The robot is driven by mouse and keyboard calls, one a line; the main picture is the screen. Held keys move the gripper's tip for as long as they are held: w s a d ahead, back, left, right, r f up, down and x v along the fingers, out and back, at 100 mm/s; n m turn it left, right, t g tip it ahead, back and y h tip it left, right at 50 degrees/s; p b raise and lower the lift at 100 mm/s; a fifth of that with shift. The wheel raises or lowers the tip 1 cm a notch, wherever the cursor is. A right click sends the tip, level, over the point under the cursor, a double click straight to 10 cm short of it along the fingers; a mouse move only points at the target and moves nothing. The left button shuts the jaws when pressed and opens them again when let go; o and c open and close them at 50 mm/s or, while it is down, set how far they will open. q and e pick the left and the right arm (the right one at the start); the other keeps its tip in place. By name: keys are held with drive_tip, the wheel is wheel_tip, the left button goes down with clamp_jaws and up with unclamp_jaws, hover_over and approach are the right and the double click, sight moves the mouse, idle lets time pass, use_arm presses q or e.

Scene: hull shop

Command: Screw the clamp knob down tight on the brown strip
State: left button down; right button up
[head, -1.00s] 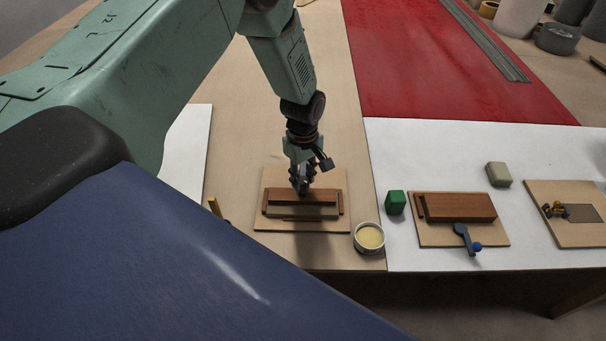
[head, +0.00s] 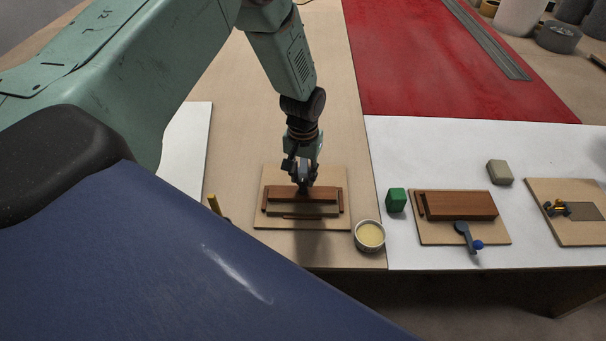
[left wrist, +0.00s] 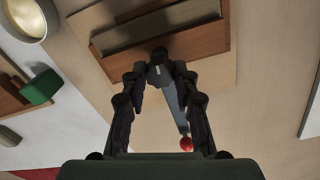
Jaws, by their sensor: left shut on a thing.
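The brown strip (head: 322,191) lies along the far side of a grey strip (head: 303,210) on a light wooden board (head: 262,218) in the head view. The brown strip also shows in the left wrist view (left wrist: 205,40). My left gripper (head: 304,186) points down at the middle of the brown strip. In the left wrist view its fingers (left wrist: 160,72) close on the clamp knob, a grey lever (left wrist: 171,96) with a red ball end (left wrist: 186,144). The knob's dark foot (left wrist: 159,54) is at the strip's edge; I cannot tell how firmly it presses. My right gripper is not in view.
A tin of pale paste (head: 370,236) stands just right of the board. A green block (head: 396,200) is on the white sheet, beside another board (head: 430,235) with a brown block and blue-ended lever.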

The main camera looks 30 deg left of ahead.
sight(303, 177)
use_arm(q)
drive_tip(key=m+b, duration=0.1)
drive_tip(key=m, duration=0.4)
drive_tip(key=shift+m, duration=0.3)
drive_tip(key=m+b, duration=0.1)
drive_tip(key=m, duration=0.3)
drive_tip(key=m+b, duration=0.1)
drive_tip(key=m, duration=0.4)
drive_tip(key=shift+m, duration=0.4)
drive_tip(key=m, duration=0.4)
drive_tip(key=shift+b, duration=0.4)
drive_tip(key=shift+m, duration=0.3)
drive_tip(key=c, duration=1)
unclamp_jaws()
drive_tip(key=shift+r, duration=0.1)
wheel_tip(303, 177, up, 12)
drive_tip(key=shift+f, duration=0.1)
